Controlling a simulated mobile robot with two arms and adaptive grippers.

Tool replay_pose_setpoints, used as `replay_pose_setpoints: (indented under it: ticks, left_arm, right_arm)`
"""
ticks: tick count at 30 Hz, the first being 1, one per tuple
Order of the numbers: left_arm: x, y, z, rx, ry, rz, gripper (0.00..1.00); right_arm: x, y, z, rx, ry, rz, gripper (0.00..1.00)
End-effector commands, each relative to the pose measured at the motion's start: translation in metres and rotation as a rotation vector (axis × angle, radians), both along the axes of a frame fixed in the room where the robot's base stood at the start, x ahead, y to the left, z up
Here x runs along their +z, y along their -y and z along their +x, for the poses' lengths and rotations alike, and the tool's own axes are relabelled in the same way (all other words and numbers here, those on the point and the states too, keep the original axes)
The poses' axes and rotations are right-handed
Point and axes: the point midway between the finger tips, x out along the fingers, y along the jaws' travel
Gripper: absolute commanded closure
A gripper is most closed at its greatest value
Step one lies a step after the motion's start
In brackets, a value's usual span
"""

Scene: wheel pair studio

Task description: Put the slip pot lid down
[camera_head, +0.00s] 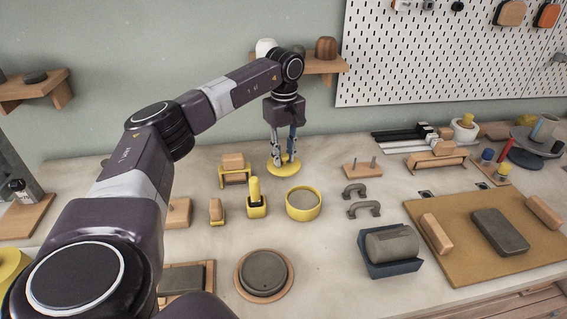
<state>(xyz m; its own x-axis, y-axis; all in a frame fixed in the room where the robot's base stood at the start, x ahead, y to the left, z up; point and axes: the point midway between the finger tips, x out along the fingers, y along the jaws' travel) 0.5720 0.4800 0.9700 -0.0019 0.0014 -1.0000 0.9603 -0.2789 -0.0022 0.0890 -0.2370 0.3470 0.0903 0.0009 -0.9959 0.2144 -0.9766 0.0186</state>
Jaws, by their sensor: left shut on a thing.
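The slip pot (303,204) is a round yellow pot, open, with grey slip inside. It stands in front of the lid and a little to the right. My right gripper is not in view.
A yellow holder with a wooden block (233,168) stands left of the lid. A yellow-handled tool (255,196) stands left of the pot. Two grey handles (363,209) and a pegged wooden block (362,170) lie to the right. Bare bench (325,160) lies right of the lid.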

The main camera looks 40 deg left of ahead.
Motion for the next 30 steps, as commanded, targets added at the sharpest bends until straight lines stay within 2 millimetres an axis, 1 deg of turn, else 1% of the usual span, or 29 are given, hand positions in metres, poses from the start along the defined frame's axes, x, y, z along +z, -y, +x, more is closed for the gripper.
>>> replay_pose_setpoints:
  ticks: [7,9,12,21,22,26,30]
  left_arm:
    - [-0.033,0.0,-0.001,0.001,-0.003,0.0,1.0]
    - [-0.036,-0.002,0.001,0.002,-0.002,0.0,1.0]
    - [-0.04,-0.003,0.002,0.001,0.0,-0.001,1.0]
    - [-0.044,-0.003,0.002,0.001,0.0,-0.001,1.0]
    - [-0.043,-0.003,0.002,0.001,0.0,-0.001,0.77]
    - [-0.043,-0.003,0.002,0.001,0.0,-0.001,0.62]
    - [-0.043,-0.003,0.002,0.001,0.0,-0.001,0.61]
  right_arm:
    - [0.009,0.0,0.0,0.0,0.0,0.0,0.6]
    - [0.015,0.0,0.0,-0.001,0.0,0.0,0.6]
    - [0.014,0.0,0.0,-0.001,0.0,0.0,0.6]
    - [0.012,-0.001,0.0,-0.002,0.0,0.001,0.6]
    - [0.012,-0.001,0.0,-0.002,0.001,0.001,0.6]
    - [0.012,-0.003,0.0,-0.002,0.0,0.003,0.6]
    - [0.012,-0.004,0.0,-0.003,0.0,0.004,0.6]
